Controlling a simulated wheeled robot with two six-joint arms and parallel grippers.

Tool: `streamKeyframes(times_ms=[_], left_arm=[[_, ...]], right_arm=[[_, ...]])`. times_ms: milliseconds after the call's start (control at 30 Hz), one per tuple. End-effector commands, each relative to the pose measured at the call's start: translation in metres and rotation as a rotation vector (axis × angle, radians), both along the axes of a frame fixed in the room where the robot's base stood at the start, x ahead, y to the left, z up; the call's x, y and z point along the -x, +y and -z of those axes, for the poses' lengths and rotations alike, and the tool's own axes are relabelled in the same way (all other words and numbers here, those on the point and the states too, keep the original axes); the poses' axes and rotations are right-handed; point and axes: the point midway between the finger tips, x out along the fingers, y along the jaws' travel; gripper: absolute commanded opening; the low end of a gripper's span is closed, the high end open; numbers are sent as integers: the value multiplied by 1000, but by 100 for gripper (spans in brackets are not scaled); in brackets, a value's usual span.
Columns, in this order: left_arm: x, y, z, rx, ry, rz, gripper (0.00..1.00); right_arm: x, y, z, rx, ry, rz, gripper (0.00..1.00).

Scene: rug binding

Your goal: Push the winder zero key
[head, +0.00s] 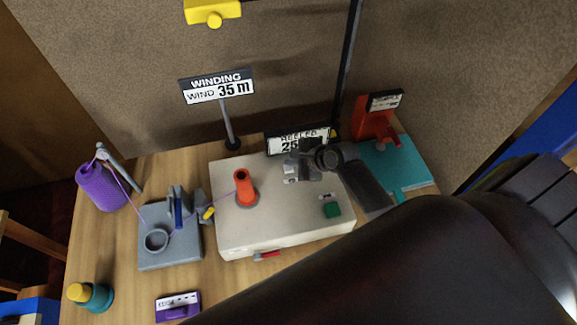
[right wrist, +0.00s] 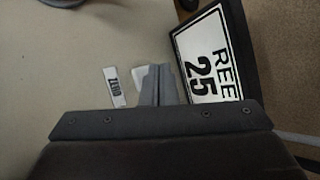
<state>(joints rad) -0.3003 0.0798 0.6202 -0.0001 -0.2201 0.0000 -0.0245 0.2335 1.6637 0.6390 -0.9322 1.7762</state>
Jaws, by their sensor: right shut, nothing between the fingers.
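The winder (head: 285,225) is a cream box with an orange spool (head: 244,188) on top. Its display (head: 283,146), showing 25 in the visible part, stands at the back edge and also shows in the right wrist view (right wrist: 203,62). My right gripper (head: 291,165) is shut and empty over the winder's back part, just in front of the display. In the right wrist view its fingertips (right wrist: 158,72) are beside a white key (right wrist: 139,78), partly hidden by them. A label reading ZERO (right wrist: 115,87) lies left of that key. I cannot tell whether the fingertips touch the key. My left gripper is not in view.
A green button (head: 332,210) is on the winder's front right. A grey guide block (head: 170,250) and purple thread cone (head: 100,187) stand left. A red device on a teal base (head: 408,165) is at right. A sign reading 35 m (head: 217,88) stands behind.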

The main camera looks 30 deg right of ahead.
Motion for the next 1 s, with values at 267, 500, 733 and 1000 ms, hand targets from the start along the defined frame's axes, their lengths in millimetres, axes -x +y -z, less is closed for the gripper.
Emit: streamKeyframes(times_ms=[267,500,733,1000], left_arm=[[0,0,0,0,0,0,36],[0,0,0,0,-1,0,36],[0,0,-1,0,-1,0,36],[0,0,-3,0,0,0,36]], right_arm=[[0,0,0,0,0,0,0],[0,0,0,0,0,0,0],[0,0,2,-1,1,0,0],[0,0,8,0,0,0,0]])
